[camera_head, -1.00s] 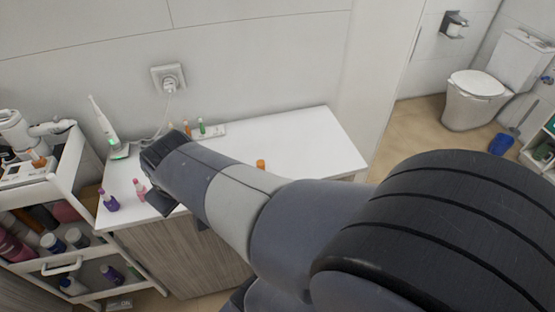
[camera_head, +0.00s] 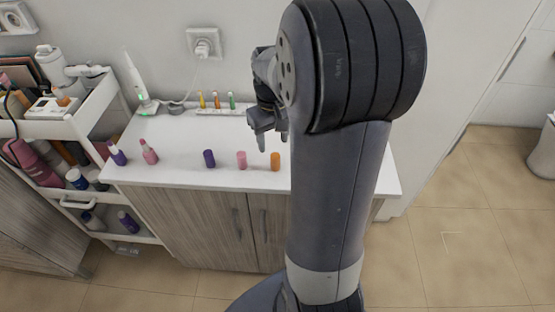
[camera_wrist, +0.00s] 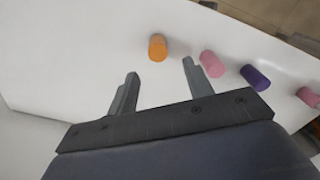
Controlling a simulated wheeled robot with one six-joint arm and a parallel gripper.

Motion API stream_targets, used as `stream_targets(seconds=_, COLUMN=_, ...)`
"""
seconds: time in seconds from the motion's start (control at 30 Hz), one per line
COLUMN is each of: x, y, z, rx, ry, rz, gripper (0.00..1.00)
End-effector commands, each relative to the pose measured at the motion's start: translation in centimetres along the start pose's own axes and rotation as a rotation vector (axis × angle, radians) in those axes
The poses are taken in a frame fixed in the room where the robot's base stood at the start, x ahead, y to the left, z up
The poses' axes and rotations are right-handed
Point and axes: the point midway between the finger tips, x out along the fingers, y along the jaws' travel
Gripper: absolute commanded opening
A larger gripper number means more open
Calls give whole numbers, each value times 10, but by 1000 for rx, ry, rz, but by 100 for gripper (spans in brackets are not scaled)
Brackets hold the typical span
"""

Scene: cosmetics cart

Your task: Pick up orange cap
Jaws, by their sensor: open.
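The orange cap (camera_head: 275,161) stands near the front edge of the white countertop, at the right end of a row with a pink cap (camera_head: 241,160) and a purple cap (camera_head: 209,158). My gripper (camera_head: 263,142) is open and empty, above the counter and just behind and left of the orange cap. In the wrist view the orange cap (camera_wrist: 158,47) lies ahead of the gap between my two fingers (camera_wrist: 160,82), apart from both. The pink cap (camera_wrist: 212,64) and purple cap (camera_wrist: 255,77) are to the right there.
Several slim coloured bottles stand in a white holder (camera_head: 222,111) at the back. A purple bottle (camera_head: 117,155) and a pink bottle (camera_head: 149,152) stand at the left. An electric toothbrush (camera_head: 137,85) is at the back left. A loaded cart (camera_head: 97,105) adjoins the counter's left side.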

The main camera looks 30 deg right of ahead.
Motion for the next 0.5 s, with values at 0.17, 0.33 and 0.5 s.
stream_targets(seconds=0.17, x=13, y=0, z=3, rx=0, ry=-1, rz=0, gripper=49)
stream_targets(seconds=0.33, x=37, y=0, z=12, rx=0, ry=-3, rz=-1, gripper=49)
stream_targets(seconds=0.5, x=56, y=0, z=11, rx=-1, ry=-1, rz=0, gripper=49)
